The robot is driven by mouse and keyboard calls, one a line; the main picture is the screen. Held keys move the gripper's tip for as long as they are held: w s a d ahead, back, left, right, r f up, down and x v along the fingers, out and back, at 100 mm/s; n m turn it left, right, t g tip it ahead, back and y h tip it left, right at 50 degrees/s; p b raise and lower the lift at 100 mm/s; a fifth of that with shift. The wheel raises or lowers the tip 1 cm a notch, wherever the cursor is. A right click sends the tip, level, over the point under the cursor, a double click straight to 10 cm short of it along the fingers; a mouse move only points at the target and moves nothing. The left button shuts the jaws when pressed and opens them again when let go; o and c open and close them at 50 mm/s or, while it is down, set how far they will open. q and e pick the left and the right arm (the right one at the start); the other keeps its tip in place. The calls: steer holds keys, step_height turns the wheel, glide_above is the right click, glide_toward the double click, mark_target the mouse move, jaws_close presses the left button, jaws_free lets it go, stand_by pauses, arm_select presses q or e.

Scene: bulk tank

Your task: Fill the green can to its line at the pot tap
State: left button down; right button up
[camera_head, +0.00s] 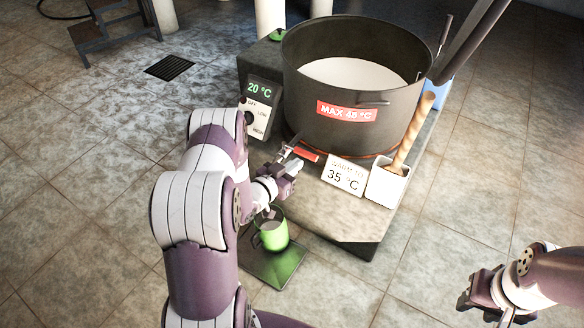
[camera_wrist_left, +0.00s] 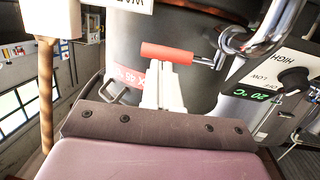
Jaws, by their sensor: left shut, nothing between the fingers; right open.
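The green can (camera_head: 273,238) stands upright on a dark green plate (camera_head: 270,272) in front of the pot; its fill line cannot be made out, and my left arm partly hides it. The large dark pot (camera_head: 345,128) holds white liquid. The pot tap has a red handle (camera_head: 306,154), which also shows in the left wrist view (camera_wrist_left: 180,53) beside the metal spout (camera_wrist_left: 272,32). My left gripper (camera_head: 292,165) is shut and empty, its fingertips (camera_wrist_left: 162,72) right at the red handle; contact cannot be told. My right gripper (camera_head: 474,292) is open and empty at the lower right.
A control box (camera_head: 260,105) with a knob reads 20 °C. A 35 °C card (camera_head: 344,176) and a white holder (camera_head: 387,184) with a wooden stick stand before the pot on the bench (camera_head: 335,225). A step stool (camera_head: 113,25) is far left.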

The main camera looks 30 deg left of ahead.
arm_select(q)
steer(key=d+p+v, duration=0.1)
steer(key=p+v, duration=0.2)
steer(key=v, duration=0.7)
steer(key=shift+s, duration=0.5)
